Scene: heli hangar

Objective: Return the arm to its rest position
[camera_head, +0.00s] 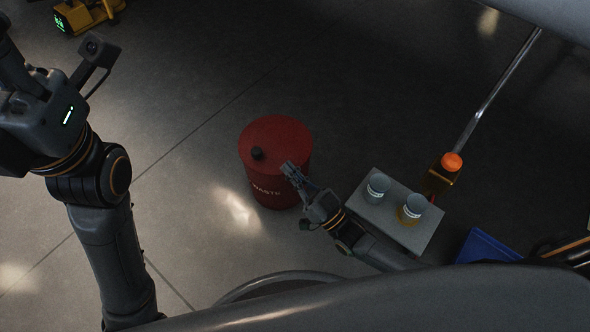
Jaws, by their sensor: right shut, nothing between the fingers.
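My right arm reaches in from the lower right. Its gripper (290,169) is shut and empty, beside the right side of the red waste drum (278,138). The fingertips overlap the drum's edge in this view; I cannot tell whether they touch it. A small black round piece (257,153) is on the drum's top. My left arm (108,225) rises along the left side, and its wrist is at the upper left. The left fingers are not visible.
A grey board (378,217) right of my right forearm bears two pale cups (377,188) (412,208), one on a yellow ring. Beside it are an orange-capped amber container (441,174) and a blue bin (487,246). Yellow equipment (90,14) stands far back. The floor left of the drum is clear.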

